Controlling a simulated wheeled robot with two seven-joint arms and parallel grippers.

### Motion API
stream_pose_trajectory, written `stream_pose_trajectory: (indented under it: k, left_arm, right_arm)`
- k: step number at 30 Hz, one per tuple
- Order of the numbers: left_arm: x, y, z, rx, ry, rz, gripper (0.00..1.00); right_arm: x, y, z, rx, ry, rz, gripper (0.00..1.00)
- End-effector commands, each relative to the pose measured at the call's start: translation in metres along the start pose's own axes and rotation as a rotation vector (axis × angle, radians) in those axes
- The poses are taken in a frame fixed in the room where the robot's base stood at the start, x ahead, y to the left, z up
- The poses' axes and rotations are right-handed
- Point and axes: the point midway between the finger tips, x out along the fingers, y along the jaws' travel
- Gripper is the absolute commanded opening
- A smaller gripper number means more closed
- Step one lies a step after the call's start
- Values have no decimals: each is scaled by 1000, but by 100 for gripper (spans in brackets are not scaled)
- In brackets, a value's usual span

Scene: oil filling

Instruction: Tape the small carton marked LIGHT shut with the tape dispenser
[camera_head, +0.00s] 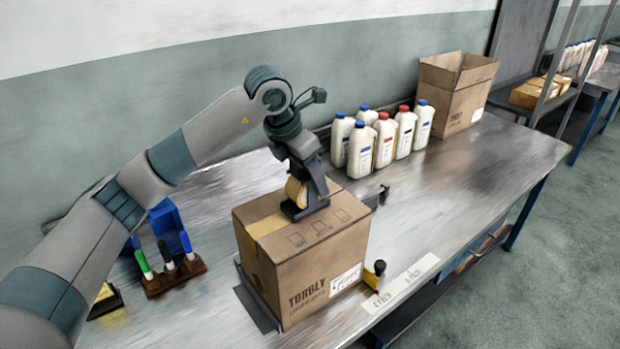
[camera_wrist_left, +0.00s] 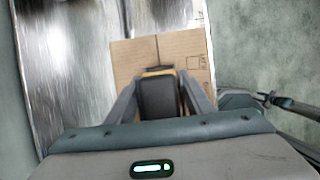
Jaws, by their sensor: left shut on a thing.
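A closed brown carton (camera_head: 320,270) printed TORBLY stands on the metal table; it also shows in the wrist view (camera_wrist_left: 185,47). Its white label (camera_head: 345,279) is too small to read. My left gripper (camera_head: 308,172) is above the carton's top, shut on the dark tape dispenser (camera_head: 313,202) with a yellow tape roll (camera_head: 295,190). The dispenser appears to touch the top. Yellowish tape (camera_head: 264,226) runs from the dispenser to the carton's left edge and down that side. The wrist view shows the dispenser (camera_wrist_left: 158,97) between the fingers. My right gripper is not in view.
Several white bottles (camera_head: 361,150) with blue and red caps stand behind the carton. A larger open carton (camera_head: 458,92) stands at the back right. Markers in a wooden holder (camera_head: 175,276) and a blue bin (camera_head: 168,222) are at the left.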

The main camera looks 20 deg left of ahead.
Motion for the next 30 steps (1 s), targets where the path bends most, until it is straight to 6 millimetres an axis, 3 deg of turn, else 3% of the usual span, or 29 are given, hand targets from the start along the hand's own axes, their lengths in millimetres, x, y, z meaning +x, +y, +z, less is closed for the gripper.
stream_pose_trajectory:
  k: [18,30]
  left_arm:
    - [12,-1,23,0,-1,0,29]
    - [14,-1,23,0,1,0,29]
  right_arm:
    - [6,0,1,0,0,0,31]
    - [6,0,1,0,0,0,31]
